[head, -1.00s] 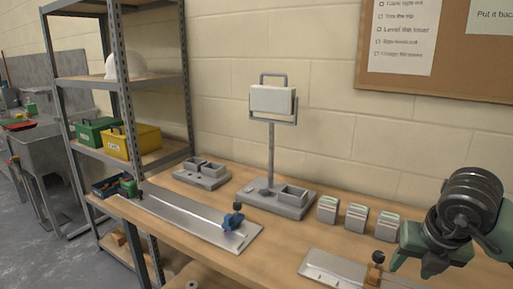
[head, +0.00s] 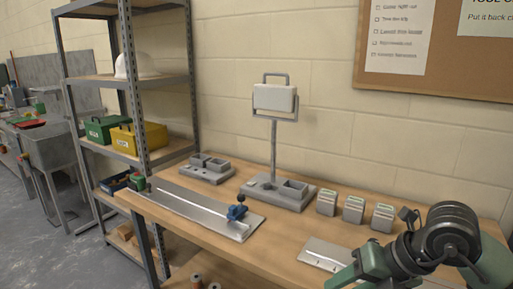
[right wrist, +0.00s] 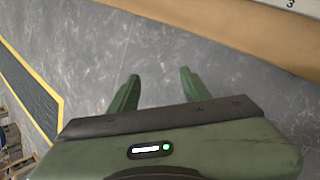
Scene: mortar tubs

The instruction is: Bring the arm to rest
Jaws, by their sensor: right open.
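My right arm (head: 440,240) comes in at the lower right of the head view, over the right end of the wooden workbench (head: 285,262). Its gripper jaws are not clear in the head view. In the right wrist view my right gripper (right wrist: 155,88) has its two green fingers apart with nothing between them. Beyond the fingers are the grey floor (right wrist: 200,50) and the bench edge (right wrist: 240,32). My left gripper is not in view.
A lamp stand (head: 274,150) and several small grey tubs (head: 353,210) stand behind. A shelf rack (head: 130,110) is at the left. The floor below the right gripper looks clear.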

